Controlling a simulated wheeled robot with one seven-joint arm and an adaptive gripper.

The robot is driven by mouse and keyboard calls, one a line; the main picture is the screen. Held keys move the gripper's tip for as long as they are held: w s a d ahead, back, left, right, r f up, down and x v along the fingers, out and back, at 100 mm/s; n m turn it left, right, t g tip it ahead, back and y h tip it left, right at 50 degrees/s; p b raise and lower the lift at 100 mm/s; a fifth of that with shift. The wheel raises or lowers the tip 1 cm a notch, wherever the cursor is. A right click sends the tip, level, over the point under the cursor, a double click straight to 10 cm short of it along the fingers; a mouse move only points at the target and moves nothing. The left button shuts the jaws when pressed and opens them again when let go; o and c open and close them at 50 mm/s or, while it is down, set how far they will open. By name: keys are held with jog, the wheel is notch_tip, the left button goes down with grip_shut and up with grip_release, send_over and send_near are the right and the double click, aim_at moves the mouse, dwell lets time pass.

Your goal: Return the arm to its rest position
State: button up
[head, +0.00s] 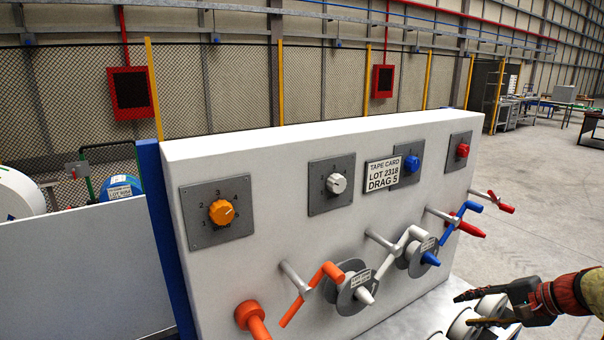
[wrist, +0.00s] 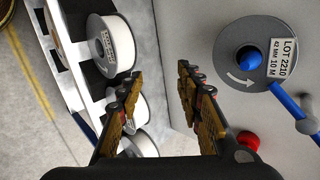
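My gripper (head: 464,309) is at the lower right in the head view, reaching in from the right edge in front of the white panel. In the wrist view its two fingers (wrist: 157,78) stand apart with nothing between them, so it is open and empty. A reel (wrist: 248,58) with a blue tip and a "LOT 2210" label is to the right of the fingers, apart from them. White rolls (wrist: 108,42) on a rack are to their left.
The panel (head: 290,160) carries an orange knob (head: 221,212), other knobs and a "TAPE CARD LOT 2318 DRAG 5" card (head: 383,174). Cranks and reels, such as the one with an orange crank (head: 351,287), stick out from it. Open floor lies to the right behind the panel.

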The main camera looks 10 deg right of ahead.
jog(key=s+a+r+n+g+h+p, duration=0.1)
jog(key=s+a+n, duration=0.4)
jog(key=a, duration=0.6)
jog(key=s+a+r+n+h+p, duration=0.1)
jog(key=s+a+n, duration=0.4)
jog(key=a, duration=0.6)
jog(key=s+a+r+n+g+h, duration=0.1)
jog(key=s+a+r+n+h, duration=0.1)
jog(key=s+a, duration=0.5)
jog(key=a+r+n, duration=0.1)
jog(key=a+n, duration=0.1)
jog(key=a, duration=0.2)
jog(key=shift+a+r+n+g+p, duration=0.2)
jog(key=shift+r+n+g+p, duration=0.1)
jog(key=shift+n+p, duration=0.1)
jog(key=shift+d, duration=0.1)
